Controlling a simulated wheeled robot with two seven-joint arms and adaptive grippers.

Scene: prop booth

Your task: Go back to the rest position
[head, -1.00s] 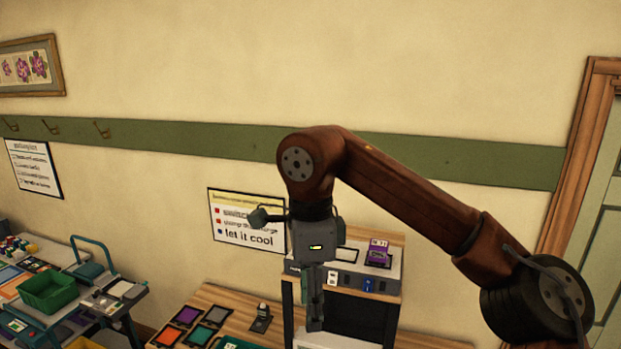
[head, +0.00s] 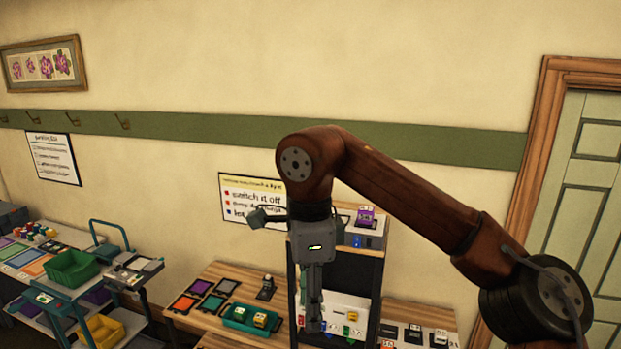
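My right arm comes in from the right, bent at a high elbow, with its forearm hanging down. My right gripper (head: 313,322) points downward in front of a dark shelf unit (head: 355,273). Its fingers show nearly edge-on and close together, so I cannot tell whether they are open or shut. I see no object held in it. My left gripper is not in view.
A wooden table (head: 215,272) holds coloured squares and a green tray (head: 232,324). A cart at left carries a green bin (head: 72,270) and a yellow bin (head: 104,331). A purple-topped device (head: 366,216) stands on the shelf unit. A green door (head: 595,190) is at right.

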